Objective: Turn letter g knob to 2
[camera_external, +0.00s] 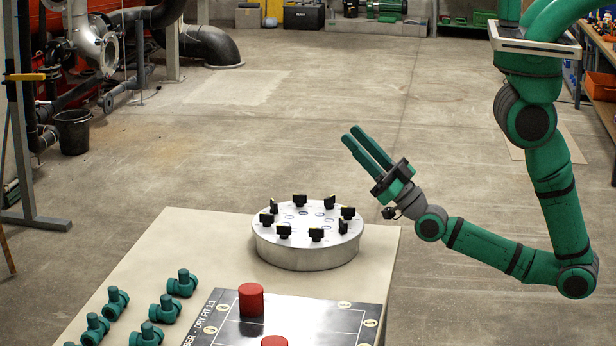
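A round silver panel (307,254) stands on the table's far right part. Several black knobs stand in a ring on its top, such as one at the back (300,200) and one at the front (316,234). Small labels lie inside the ring, but the letters and numbers are too small to read, so I cannot tell which knob is g. My gripper (359,143) is up and to the right of the panel, apart from it, its two green fingers pointing up and left. The fingers look close together with a narrow gap, and nothing shows between them.
The beige table (178,236) also bears several green pipe fittings (184,283) at the left front and a black-and-white board (300,312) with two red cylinders (251,299). A black bucket (73,131) and pipes stand at the left. The floor behind the table is clear.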

